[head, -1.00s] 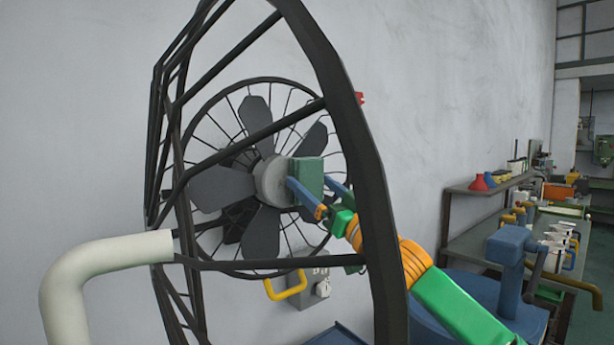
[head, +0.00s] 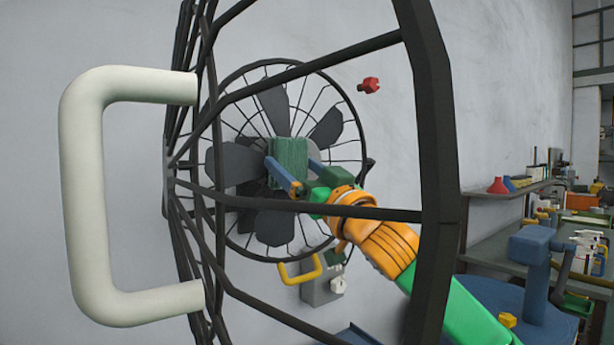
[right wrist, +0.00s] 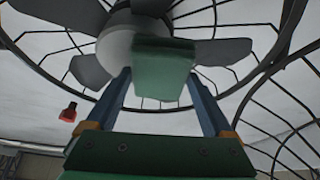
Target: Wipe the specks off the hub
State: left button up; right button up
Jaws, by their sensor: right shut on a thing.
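The grey round hub (head: 313,152) sits at the middle of the dark-bladed fan (head: 235,162). In the head view the green block (head: 289,158) hides most of it. In the right wrist view the hub (right wrist: 118,42) shows above and left of the block (right wrist: 150,68). My right gripper (head: 293,170) is shut on the green block, its blue fingers at the block's sides. The block is at the hub's front; I cannot tell whether they touch. I make out no specks on the visible part of the hub. My left gripper is not in view.
A black wire guard (head: 441,150) with a thick off-white handle (head: 82,190) stands in front; my right arm reaches behind its bars. A red knob (head: 369,86) is up right of the fan. A yellow handle (head: 300,270) is below. A cluttered bench (head: 490,245) stands at right.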

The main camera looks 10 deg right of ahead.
jog(key=shift+s+d+f+b, duration=0.1)
jog(key=shift+s+b, duration=0.15)
jog(key=shift+b, duration=0.15)
jog(key=s+b, duration=0.1)
jog(key=s+d, duration=0.1)
jog(key=s, duration=0.1)
jog(key=s+d+b, duration=0.1)
jog(key=shift+s+b, duration=0.3)
jog(key=shift+s, duration=0.1)
jog(key=s, duration=0.1)
jog(key=s+d+b, duration=0.1)
jog(key=s, duration=0.1)
jog(key=shift+d, duration=0.1)
